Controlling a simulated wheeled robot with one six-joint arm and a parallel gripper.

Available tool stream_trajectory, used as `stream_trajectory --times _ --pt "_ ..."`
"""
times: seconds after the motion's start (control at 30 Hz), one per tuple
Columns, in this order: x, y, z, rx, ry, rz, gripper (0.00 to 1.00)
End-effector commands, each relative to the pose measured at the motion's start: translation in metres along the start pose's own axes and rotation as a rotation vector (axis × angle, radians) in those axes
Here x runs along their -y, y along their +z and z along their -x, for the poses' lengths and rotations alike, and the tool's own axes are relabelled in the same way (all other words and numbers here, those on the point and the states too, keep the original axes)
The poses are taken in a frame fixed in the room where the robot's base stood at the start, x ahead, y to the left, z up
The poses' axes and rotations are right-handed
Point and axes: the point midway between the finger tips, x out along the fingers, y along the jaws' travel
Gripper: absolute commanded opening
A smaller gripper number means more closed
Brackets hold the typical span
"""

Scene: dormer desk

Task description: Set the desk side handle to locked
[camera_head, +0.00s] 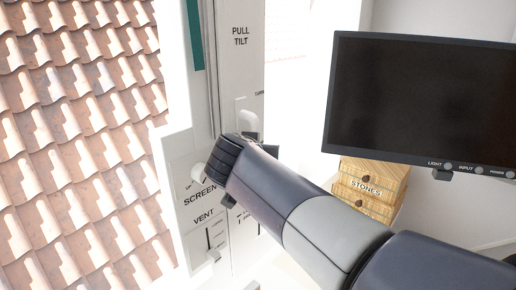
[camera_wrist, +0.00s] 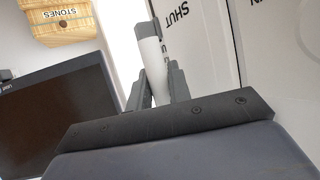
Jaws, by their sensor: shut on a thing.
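In the wrist view, my gripper (camera_wrist: 156,85) is shut on a white, rod-like handle (camera_wrist: 151,58) with a grey end. The handle lies between the two dark fingers and points away from the wrist. Beside it is a white panel with the word SHUT (camera_wrist: 177,13). In the head view, my gripper (camera_head: 226,172) is at the white window frame, by the SCREEN and VENT labels. My wrist hides the held handle there. No label reading locked is legible, and I cannot tell the handle's setting.
A white lever (camera_head: 247,121) sits below the PULL TILT label (camera_head: 240,37), close above my wrist. A small white knob (camera_head: 198,170) and a vent slider (camera_head: 213,255) are at left. A dark monitor (camera_head: 420,95) and wooden STONES drawers (camera_head: 369,187) stand to the right.

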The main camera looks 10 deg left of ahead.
Motion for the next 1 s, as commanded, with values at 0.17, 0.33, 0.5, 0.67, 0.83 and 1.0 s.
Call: stream_trajectory --times 0.17,0.33,0.5,0.67,0.83,1.0 --pt "0.001 0.0 0.001 0.006 -0.003 -0.006 0.0" --pt "0.001 0.0 0.001 0.006 -0.004 -0.006 0.2" --pt "0.001 0.0 0.001 0.005 -0.003 -0.006 0.28" --pt "0.001 0.0 0.001 0.004 -0.003 -0.005 0.28" --pt "0.002 0.002 0.015 0.002 -0.006 -0.006 0.28" --pt "0.002 0.002 0.049 0.001 -0.01 -0.006 0.28"
